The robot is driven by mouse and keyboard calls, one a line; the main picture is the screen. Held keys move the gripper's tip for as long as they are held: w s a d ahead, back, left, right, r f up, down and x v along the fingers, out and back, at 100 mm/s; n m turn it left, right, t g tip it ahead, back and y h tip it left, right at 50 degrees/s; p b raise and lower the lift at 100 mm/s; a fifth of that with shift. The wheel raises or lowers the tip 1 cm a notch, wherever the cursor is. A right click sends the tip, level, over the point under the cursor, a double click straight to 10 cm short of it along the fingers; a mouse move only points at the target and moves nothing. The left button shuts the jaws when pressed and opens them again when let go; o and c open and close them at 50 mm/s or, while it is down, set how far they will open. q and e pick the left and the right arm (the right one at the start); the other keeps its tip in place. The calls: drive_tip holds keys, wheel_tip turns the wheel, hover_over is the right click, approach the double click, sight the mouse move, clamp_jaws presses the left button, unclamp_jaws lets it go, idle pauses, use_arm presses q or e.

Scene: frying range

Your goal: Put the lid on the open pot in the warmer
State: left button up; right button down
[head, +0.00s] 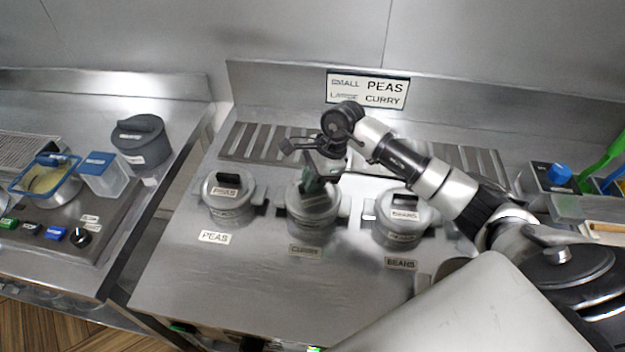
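The warmer (165,285) holds three grey pots in a row. The left pot (232,208) has a lid with a dark handle and stands behind a "PEAS" label. The right pot (400,232) has a lid marked "BEANS". The middle pot (313,222) stands behind a label that seems to read "CURRY". A grey round top, apparently a lid (327,198), shows on it, partly hidden by my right gripper (312,168). The gripper is directly above the middle pot, with dark parts reaching down to its top. Whether its fingers are closed on a handle is unclear. My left gripper is not in view.
A sign (367,89) stands behind the warmer. Slotted strips lie behind the pots. The warmer's front surface is clear.

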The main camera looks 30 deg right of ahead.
drive_tip(key=shift+f+b, duration=0.25)
drive_tip(key=shift+b, duration=0.25)
idle(0.4)
idle(0.3)
drive_tip(key=c, duration=0.5)
unclamp_jaws()
drive_tip(key=shift+r+p, duration=1.65)
drive_tip(key=shift+r, duration=1.9)
drive_tip(key=shift+s+f, duration=0.1)
